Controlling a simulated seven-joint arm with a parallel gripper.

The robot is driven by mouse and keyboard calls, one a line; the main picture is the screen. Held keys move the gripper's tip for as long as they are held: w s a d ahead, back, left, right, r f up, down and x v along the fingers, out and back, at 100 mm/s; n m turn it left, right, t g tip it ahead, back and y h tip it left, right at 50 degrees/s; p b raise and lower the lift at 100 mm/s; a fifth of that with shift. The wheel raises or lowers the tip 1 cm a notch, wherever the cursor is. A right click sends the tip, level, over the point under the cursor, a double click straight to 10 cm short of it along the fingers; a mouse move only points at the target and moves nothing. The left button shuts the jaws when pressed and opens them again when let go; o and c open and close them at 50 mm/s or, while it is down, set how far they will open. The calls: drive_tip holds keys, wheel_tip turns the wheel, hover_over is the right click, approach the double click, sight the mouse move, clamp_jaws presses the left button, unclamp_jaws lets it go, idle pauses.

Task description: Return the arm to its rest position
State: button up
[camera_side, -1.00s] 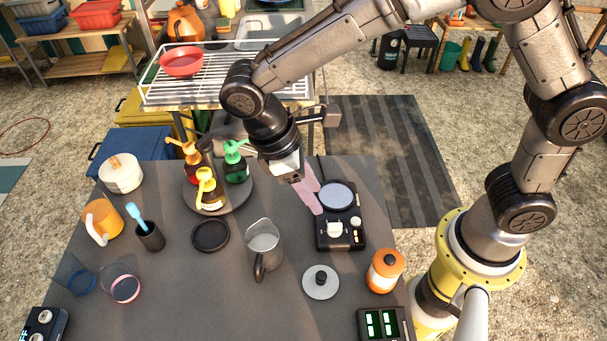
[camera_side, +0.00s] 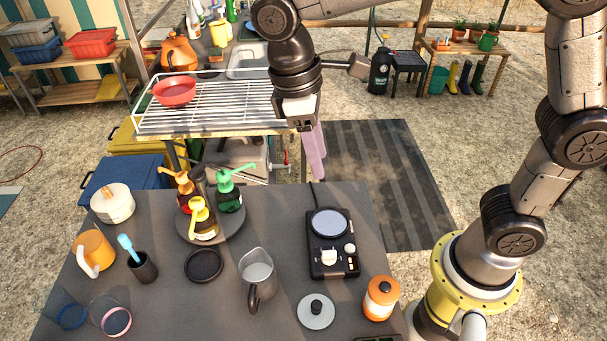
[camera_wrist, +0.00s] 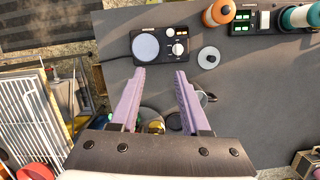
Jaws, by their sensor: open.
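My gripper (camera_side: 316,160) hangs in the air above the back edge of the dark grey table, fingers pointing down. Its pale purple fingers also show in the wrist view (camera_wrist: 160,78), apart from each other with nothing between them. The black device with a round grey plate (camera_side: 330,224) lies on the table below and in front of my gripper, not touching it. In the wrist view the same device (camera_wrist: 160,46) lies beyond the fingertips.
The table (camera_side: 220,305) carries a glass jug (camera_side: 257,272), pump bottles on a round tray (camera_side: 237,222), an orange jar (camera_side: 380,298) and a round grey lid (camera_side: 316,312). A wire rack (camera_side: 225,105) with a red bowl (camera_side: 174,91) stands behind, left of my gripper.

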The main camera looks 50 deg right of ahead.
drive_tip(key=s+d+r+m+t+y, duration=0.1)
drive_tip(key=s+d+r+m+t, duration=0.15)
drive_tip(key=s+d, duration=0.2)
drive_tip(key=s+d+r+m+t+y, duration=0.1)
drive_tip(key=s+d+r+m+t, duration=0.15)
drive_tip(key=d, duration=0.35)
drive_tip(key=s+d+f+m+t, duration=0.2)
drive_tip(key=s+d+f, duration=0.1)
drive_tip(key=s, duration=0.3)
drive_tip(key=shift+f+t, duration=0.3)
drive_tip(key=shift+f, duration=0.15)
